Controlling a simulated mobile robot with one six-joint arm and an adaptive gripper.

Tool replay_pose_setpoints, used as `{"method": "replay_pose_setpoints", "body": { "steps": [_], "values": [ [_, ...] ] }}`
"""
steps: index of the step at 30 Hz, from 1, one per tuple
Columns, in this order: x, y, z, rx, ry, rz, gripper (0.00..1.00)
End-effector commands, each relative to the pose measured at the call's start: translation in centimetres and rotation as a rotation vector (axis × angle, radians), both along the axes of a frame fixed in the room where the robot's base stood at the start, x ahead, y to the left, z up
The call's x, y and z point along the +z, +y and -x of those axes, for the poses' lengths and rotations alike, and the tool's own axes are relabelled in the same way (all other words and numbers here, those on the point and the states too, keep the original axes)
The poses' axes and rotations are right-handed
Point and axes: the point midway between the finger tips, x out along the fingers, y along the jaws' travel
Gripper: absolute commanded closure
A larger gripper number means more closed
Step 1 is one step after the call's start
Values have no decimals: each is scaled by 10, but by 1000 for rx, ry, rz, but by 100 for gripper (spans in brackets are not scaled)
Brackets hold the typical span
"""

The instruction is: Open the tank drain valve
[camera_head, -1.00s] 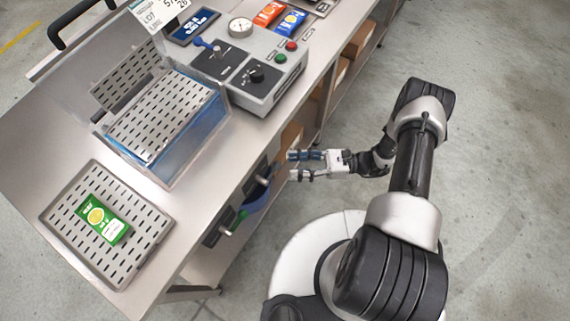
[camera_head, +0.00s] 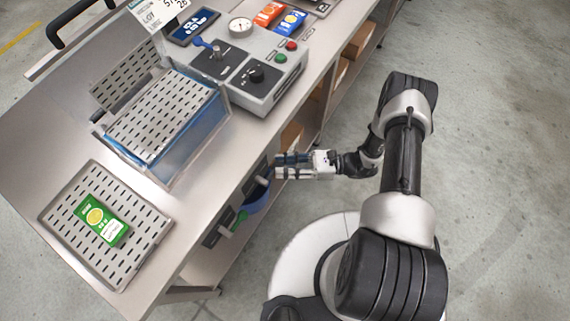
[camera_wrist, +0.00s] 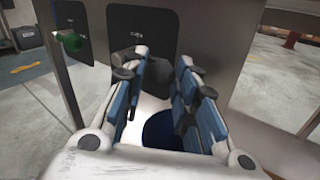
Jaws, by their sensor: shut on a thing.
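The water tank (camera_head: 190,143), clear with blue water, stands on the bench under a slotted grey plate. Below the bench edge, a black plate (camera_head: 262,174) carries a dark valve handle. A nearer black plate (camera_head: 219,230) carries a green handle (camera_head: 240,217), also seen at upper left in the wrist view (camera_wrist: 72,42). My gripper (camera_head: 279,166) is at the farther plate, its blue-padded fingers (camera_wrist: 158,88) in front of it in the wrist view. It is shut on the valve handle there. The fingers hide most of that handle, so its angle is unclear.
A blue bucket (camera_head: 257,201) sits below the bench edge, partly seen between my fingers in the wrist view (camera_wrist: 162,130). A control box (camera_head: 250,75) and a slotted tray (camera_head: 150,235) with a green packet (camera_head: 102,220) are on top. Floor to the right is clear.

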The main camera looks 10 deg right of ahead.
Motion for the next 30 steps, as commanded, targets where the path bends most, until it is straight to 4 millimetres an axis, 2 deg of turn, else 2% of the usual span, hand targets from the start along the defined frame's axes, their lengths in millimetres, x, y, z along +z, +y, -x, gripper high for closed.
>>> {"method": "replay_pose_setpoints", "body": {
  "steps": [10, 23, 30],
  "values": [
    [0, 0, -1, -2, 0, 0, 100],
    [2, 0, -1, -2, -8, 6, 100],
    [12, 0, -1, -2, -79, 62, 100]
  ]
}}
